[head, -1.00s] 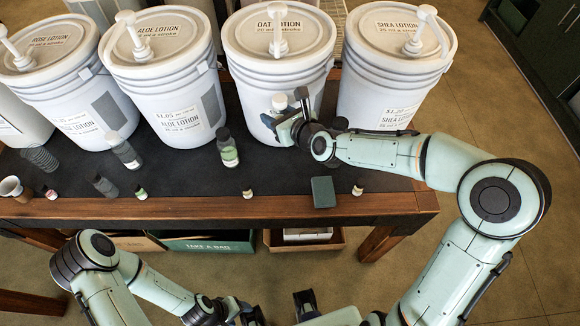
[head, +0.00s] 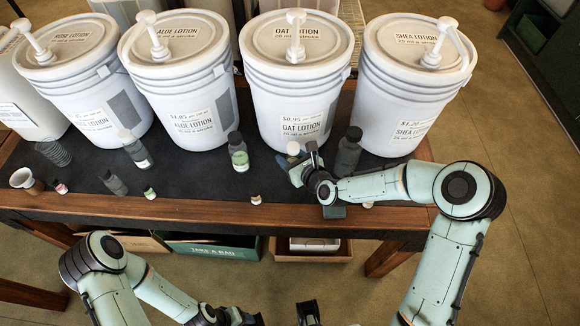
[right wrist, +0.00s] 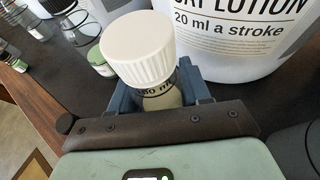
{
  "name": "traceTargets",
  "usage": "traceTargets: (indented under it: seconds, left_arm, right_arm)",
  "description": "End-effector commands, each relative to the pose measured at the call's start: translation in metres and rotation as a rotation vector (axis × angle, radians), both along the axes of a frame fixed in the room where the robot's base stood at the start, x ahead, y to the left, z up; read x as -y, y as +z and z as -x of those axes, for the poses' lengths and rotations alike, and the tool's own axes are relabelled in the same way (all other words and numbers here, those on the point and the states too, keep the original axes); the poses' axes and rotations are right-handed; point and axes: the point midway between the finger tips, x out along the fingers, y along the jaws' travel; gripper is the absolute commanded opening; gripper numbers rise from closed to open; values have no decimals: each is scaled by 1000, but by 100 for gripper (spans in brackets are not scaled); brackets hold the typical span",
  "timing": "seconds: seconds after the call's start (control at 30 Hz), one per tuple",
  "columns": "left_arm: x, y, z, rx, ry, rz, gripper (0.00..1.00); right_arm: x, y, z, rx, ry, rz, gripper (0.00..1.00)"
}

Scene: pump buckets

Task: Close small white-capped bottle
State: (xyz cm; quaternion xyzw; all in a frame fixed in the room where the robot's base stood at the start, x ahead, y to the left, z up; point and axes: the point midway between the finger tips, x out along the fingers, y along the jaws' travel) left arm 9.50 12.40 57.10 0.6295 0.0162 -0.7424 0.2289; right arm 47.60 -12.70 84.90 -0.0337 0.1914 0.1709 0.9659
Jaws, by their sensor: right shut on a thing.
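The small white-capped bottle shows in the right wrist view, its ribbed white cap (right wrist: 138,48) sitting over the neck and its pale body (right wrist: 163,97) bearing a millilitre label. My right gripper (right wrist: 160,100) is shut on the bottle's body, just below the cap. In the head view my right gripper (head: 300,166) is in front of the oat lotion bucket, with the white cap (head: 293,148) showing above it; the rest of the bottle is hidden. I cannot tell how tightly the cap is seated. My left arm (head: 150,285) reaches the bottom edge, where its fingers do not show clearly.
Large pump buckets, including oat lotion (head: 297,85) and shea lotion (head: 410,85), line the back of the dark-topped table (head: 205,192). A green-labelled bottle (head: 239,155) and a dark-capped bottle (head: 348,152) flank my right gripper. Several small capped items lie along the front edge.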

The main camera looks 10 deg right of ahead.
Motion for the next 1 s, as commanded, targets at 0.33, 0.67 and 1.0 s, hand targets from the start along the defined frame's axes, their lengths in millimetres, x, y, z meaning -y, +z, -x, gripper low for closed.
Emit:
traceTargets:
  seconds: [0.33,0.67,1.0]
  left_arm:
    - [0,0,0,0,0,0,64]
    - [0,-4,1,-1,0,0,64]
    - [0,-4,1,-2,0,-1,64]
  right_arm:
    - [0,-4,-1,2,0,-1,0]
    - [-1,-44,0,1,0,-1,0]
    - [0,-47,0,2,0,-1,0]
